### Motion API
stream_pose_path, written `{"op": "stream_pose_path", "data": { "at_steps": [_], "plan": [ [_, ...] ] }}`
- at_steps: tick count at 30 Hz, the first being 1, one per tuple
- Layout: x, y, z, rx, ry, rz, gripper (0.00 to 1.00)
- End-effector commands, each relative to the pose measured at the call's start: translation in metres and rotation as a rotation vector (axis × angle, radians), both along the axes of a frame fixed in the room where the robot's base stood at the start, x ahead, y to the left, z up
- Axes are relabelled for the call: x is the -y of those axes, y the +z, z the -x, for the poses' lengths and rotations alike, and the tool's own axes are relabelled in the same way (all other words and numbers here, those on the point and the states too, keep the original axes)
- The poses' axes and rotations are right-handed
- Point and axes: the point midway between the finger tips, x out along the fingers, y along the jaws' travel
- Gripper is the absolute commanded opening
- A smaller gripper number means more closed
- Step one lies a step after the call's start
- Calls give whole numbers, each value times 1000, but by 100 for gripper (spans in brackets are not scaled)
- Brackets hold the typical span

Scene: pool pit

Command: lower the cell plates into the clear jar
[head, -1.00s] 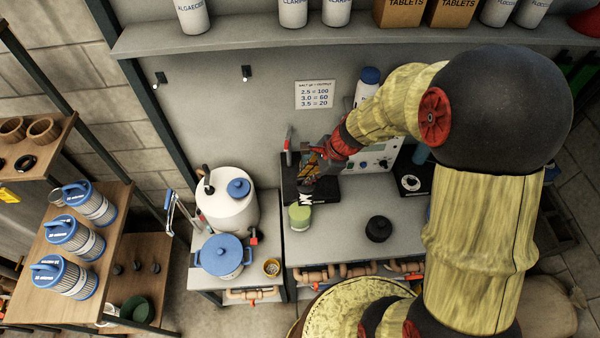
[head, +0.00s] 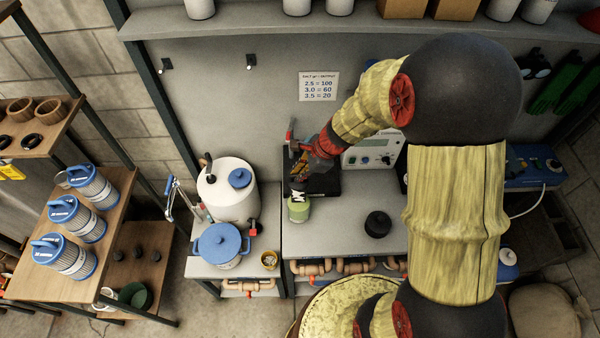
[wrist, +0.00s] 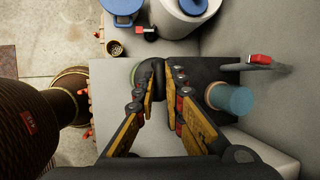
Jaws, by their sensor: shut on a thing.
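My gripper (head: 303,176) is shut, its fingertips (wrist: 164,72) together in the wrist view. A small black-and-white piece (head: 297,195), which looks like the cell plates, hangs below the fingertips in the head view. Its shape is mostly hidden behind the fingers in the wrist view. A pale green-tinted jar (head: 299,211) stands on the bench directly below it, and the jar's green rim (wrist: 133,72) shows beside the fingertips. I cannot tell whether the plates' lower end is inside the jar.
A black plate (head: 326,187) with a red-tipped clamp stand (head: 290,130) is behind the jar. A teal cylinder (wrist: 232,100) stands right of my fingers in the wrist view. A black knob-like lid (head: 378,225) is to the right. A white tank (head: 228,190) and blue-lidded pot (head: 221,246) are left.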

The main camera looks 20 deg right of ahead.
Motion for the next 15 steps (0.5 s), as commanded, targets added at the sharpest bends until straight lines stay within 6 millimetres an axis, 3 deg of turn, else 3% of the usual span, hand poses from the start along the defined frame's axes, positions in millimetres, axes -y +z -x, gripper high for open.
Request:
{"op": "stream_pose_path", "data": {
  "at_steps": [15],
  "plan": [
    [0,-40,0,0,1,0,0]
  ]
}}
